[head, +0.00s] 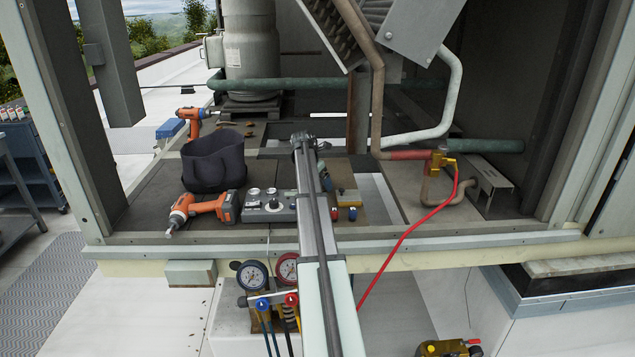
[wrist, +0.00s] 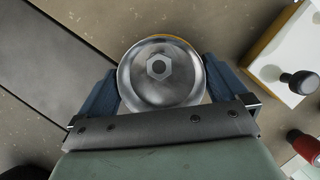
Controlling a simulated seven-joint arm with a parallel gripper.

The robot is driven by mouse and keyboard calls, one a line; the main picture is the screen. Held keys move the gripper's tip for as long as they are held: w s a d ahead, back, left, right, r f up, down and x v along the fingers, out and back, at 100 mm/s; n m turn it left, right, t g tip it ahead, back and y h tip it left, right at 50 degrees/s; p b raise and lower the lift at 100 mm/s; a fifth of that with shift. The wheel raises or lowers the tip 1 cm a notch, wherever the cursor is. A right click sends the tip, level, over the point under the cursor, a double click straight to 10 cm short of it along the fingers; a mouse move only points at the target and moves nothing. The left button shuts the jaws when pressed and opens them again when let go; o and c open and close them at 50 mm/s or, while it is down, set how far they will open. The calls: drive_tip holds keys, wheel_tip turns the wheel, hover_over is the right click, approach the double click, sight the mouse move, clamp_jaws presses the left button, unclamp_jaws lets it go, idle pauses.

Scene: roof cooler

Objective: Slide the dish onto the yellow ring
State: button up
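The dish (wrist: 140,85) is a round, shiny metal bowl with a hex nut (wrist: 160,67) in its middle, seen from above in the wrist view. My gripper (wrist: 160,64) has one blue finger on each side of it, and both fingers appear to touch its rim. A thin yellow arc (wrist: 168,37) shows just past the dish's far edge. It looks like part of the yellow ring, with the rest hidden under or behind the dish.
A white block with a yellow edge (wrist: 283,62) carries a black knob, right of my gripper; a red knob (wrist: 303,146) is nearby.

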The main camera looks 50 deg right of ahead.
drive_tip(key=v, duration=1.3)
drive_tip(key=shift+r, duration=0.35)
drive_tip(key=shift+a, duration=0.15)
